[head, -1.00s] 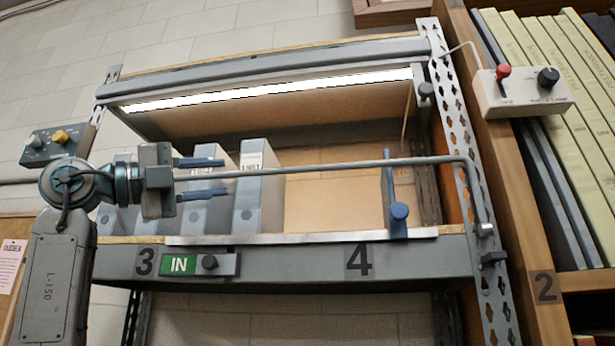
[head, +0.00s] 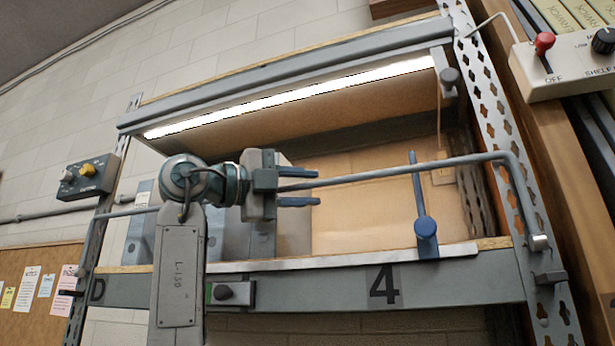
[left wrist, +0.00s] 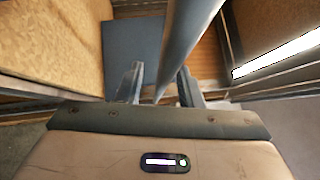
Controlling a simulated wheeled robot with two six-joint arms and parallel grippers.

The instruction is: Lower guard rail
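The guard rail (head: 400,171) is a grey bar across the front of the shelf bay. It stands above the shelf edge and bends down at its right end to a metal fitting (head: 538,242). Its left part (head: 130,212) shows beyond my arm. My left gripper (head: 298,188) has its two blue fingers apart, one above and one below the rail. In the left wrist view the rail (left wrist: 188,40) runs between the open fingers (left wrist: 160,88), with a gap visible on the left side. My right gripper is not in view.
Grey box files (head: 143,225) stand on the shelf (head: 330,294) behind my arm. A blue upright stop (head: 426,228) stands near the front edge. A lit lamp (head: 300,96) hangs above. A switch box (head: 565,62) is at right, another control box (head: 88,178) at left. The shelf's right half is empty.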

